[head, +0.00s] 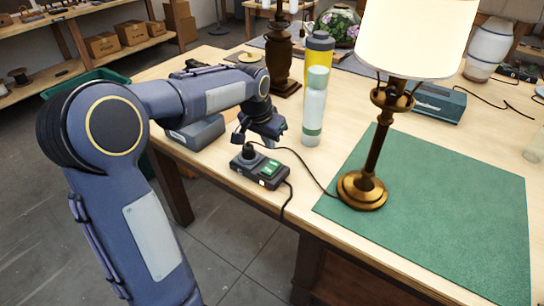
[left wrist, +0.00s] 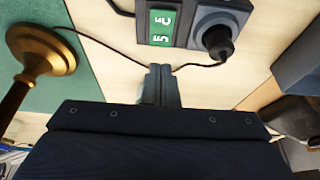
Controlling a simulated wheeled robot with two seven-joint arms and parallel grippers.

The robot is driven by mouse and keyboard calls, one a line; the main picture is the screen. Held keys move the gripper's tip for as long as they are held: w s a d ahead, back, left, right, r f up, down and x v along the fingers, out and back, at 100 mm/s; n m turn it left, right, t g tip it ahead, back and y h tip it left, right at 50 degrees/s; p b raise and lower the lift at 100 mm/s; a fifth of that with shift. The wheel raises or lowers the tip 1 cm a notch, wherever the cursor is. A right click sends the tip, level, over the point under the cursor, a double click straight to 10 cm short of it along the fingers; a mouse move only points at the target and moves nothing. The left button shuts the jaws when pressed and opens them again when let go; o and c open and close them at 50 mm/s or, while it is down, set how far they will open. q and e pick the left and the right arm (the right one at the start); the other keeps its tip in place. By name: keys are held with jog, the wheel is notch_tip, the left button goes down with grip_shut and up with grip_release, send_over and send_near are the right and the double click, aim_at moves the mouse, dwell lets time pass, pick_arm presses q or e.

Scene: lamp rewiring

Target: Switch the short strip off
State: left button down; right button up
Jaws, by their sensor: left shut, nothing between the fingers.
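The short strip (head: 260,170) is a small dark box near the table's front edge, with green switch parts (head: 268,170) on its right half. A black plug (head: 248,152) sits in its socket on the left half. In the left wrist view the strip (left wrist: 186,42) shows a green switch area with white marks (left wrist: 161,27) beside the plug (left wrist: 218,41). I cannot tell the switch's position. My left gripper (head: 240,138) is just behind the strip. In the left wrist view its closed fingertips (left wrist: 160,70) are empty, just short of the strip's edge. My right gripper is not in view.
A brass lamp (head: 364,188) stands on a green mat (head: 450,200) to the right, with a cord running to the strip. A pale bottle (head: 314,108) and a yellow-grey bottle (head: 318,60) stand behind. A grey-blue box (head: 195,133) is left of the strip.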

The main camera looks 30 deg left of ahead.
aim_at(274, 163)
pick_arm(q)
jog(key=x, duration=0.7)
jog(key=shift+s+f, duration=0.1)
jog(key=shift+s, duration=0.35)
jog(key=shift+w+f+b, duration=0.15)
jog(key=shift+f+b, duration=0.15)
jog(key=shift+f, duration=0.1)
jog(key=shift+r, duration=0.2)
jog(key=shift+f, duration=0.1)
